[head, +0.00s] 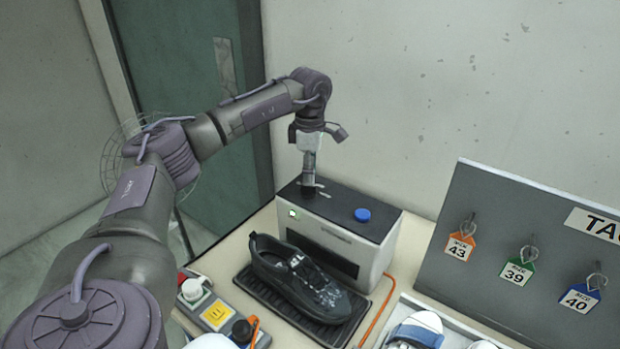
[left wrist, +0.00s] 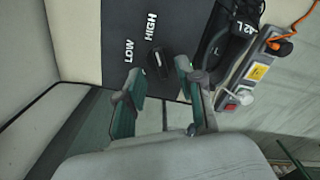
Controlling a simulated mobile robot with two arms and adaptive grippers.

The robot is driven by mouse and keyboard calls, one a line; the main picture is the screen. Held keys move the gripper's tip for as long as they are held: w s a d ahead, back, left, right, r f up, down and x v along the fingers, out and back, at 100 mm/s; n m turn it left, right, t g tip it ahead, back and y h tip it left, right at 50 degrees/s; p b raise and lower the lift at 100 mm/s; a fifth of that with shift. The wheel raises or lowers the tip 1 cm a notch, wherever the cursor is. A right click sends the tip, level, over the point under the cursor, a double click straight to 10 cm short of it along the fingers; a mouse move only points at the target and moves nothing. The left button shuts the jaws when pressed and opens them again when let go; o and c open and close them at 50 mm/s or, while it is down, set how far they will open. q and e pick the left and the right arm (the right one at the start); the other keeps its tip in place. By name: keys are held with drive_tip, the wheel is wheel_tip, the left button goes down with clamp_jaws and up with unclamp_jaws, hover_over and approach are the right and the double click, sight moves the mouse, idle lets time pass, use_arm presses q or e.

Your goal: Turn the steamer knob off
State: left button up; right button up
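The steamer is a pale box with a dark top (head: 335,210) at the back of the table. A small light on its front glows green. Its black knob (left wrist: 157,65) shows in the left wrist view beside the printed words LOW and HIGH, with a pale mark on it. My left gripper (head: 309,184) points down over the left part of the steamer top. In the left wrist view its green-padded fingers (left wrist: 160,88) are spread, with the knob just beyond the gap between them. I cannot tell whether they touch it. My right gripper is not in view.
A blue button (head: 362,214) sits on the steamer top. A black shoe (head: 300,279) rests on a dark tray (head: 262,293) in front. A control box (head: 216,314) stands front left. A tag board (head: 510,255) with hooks stands at right, near white shoes (head: 418,331).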

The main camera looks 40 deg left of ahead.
sight(308, 190)
use_arm(q)
drive_tip(key=shift+f+p, duration=0.3)
drive_tip(key=shift+f, duration=1.4)
clamp_jaws()
